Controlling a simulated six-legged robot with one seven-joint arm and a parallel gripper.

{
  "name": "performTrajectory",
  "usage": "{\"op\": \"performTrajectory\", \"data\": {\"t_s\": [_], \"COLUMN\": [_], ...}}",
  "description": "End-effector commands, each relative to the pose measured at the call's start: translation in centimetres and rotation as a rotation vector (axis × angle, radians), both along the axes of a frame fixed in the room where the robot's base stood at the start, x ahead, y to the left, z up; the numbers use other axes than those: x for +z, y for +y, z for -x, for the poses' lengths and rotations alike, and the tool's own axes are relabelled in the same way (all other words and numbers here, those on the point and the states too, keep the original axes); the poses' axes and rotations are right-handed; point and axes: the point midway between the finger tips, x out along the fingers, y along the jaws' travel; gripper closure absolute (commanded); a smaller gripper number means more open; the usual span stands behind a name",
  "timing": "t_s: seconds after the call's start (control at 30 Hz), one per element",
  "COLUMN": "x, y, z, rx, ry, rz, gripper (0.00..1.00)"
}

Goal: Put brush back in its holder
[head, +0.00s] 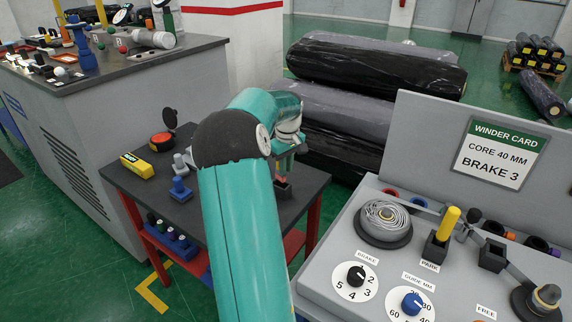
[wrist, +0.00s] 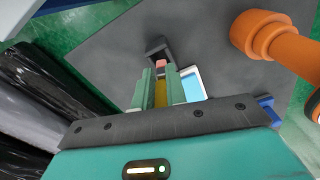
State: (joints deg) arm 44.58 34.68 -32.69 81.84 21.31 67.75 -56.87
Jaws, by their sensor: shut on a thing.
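My gripper (head: 287,158) is over the small dark-topped table, partly hidden behind my arm in the head view. In the wrist view its green fingers (wrist: 160,88) are shut on a yellow-brown piece, which looks like the brush (wrist: 161,94). A pinkish-red end (wrist: 161,64) shows just past the fingertips. It is at a small dark square holder (wrist: 157,46), also visible in the head view (head: 282,194). The red end overlaps the holder's opening; I cannot tell how deep it sits. Most of the brush is hidden by the fingers.
The table (head: 222,215) also bears a yellow box (head: 137,165), a round red-and-black item (head: 163,141) and a blue knobbed piece (head: 180,189). A large orange piece (wrist: 270,38) stands near the fingers in the wrist view. A grey control panel (head: 345,235) stands on the right.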

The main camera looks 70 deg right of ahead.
Motion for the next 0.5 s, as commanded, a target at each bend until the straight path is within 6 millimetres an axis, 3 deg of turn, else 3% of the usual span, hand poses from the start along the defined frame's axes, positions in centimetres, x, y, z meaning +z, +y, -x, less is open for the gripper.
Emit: {"op": "performTrajectory", "data": {"t_s": [0.5], "x": [-1.2], "y": [0.0], "z": [0.0], "rx": [0.000], "ry": [0.000], "rz": [0.001], "gripper": [1.00]}}
